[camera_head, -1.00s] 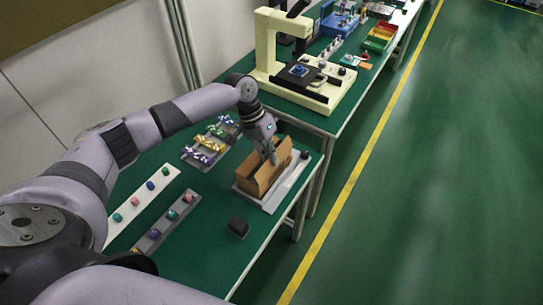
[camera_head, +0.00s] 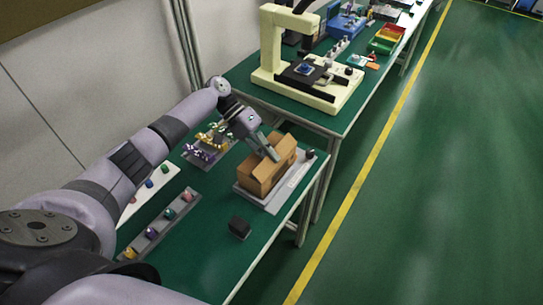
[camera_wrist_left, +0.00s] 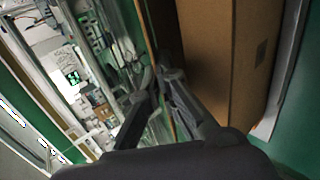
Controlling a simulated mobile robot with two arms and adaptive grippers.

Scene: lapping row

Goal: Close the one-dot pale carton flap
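The brown cardboard carton (camera_head: 262,181) stands on a grey base plate near the right edge of the green table. Its top is partly behind my gripper, and I cannot make out dots or flap shades. My left gripper (camera_head: 275,156) points down at the carton's top, very close to it; contact cannot be told. In the left wrist view the fingertips (camera_wrist_left: 160,75) are close together with nothing clearly held. The carton's broad brown side (camera_wrist_left: 215,60) fills the right of that view, with a thin brown edge by the tips. My right gripper is not in view.
A small black block (camera_head: 239,228) lies in front of the carton. Trays with small coloured parts (camera_head: 205,145) and a grey strip (camera_head: 160,222) lie to the left. A cream machine (camera_head: 308,85) stands on the table behind. Bare green tabletop shows around the block.

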